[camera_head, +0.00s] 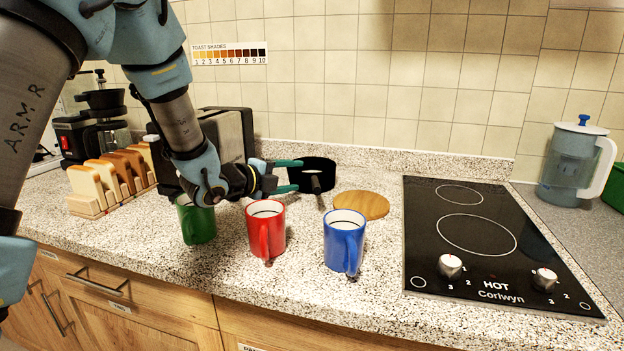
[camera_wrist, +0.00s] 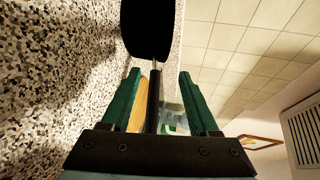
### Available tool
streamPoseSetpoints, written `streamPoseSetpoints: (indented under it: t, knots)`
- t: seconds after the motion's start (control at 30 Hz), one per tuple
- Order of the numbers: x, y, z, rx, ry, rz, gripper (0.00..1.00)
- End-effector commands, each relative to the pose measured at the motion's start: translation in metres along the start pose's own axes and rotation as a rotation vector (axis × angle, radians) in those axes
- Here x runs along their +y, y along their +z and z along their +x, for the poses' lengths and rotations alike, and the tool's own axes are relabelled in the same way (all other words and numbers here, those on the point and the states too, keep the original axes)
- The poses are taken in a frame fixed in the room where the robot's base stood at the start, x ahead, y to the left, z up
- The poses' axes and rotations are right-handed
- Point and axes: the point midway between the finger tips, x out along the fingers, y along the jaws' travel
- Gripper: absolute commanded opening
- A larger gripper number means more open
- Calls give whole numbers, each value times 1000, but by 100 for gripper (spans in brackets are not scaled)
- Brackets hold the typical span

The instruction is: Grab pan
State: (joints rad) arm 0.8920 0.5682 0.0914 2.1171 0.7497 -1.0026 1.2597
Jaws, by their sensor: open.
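The small black pan (camera_head: 311,168) stands on the speckled counter against the backsplash, its handle (camera_head: 317,184) pointing toward the front.
Green (camera_head: 197,223), red (camera_head: 266,230) and blue (camera_head: 344,243) mugs stand in front of my gripper. A round wooden board (camera_head: 361,205) lies right of the pan, near a black cooktop (camera_head: 480,240). A toaster (camera_head: 232,130) and bread rack (camera_head: 88,205) are at left.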

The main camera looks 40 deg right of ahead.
Motion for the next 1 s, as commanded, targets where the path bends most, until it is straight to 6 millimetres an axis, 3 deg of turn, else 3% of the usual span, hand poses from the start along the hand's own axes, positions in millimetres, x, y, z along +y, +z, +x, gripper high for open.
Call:
streamPoseSetpoints:
  t: [0.27, 0.53, 0.83, 1.0]
  knots:
    - [1, -1, 21, 1, 1, -2, 61]
    - [6, -2, 55, 2, 1, 0, 61]
    - [8, -2, 61, 0, -1, -1, 61]
    - [8, -2, 61, 0, 0, -1, 44]
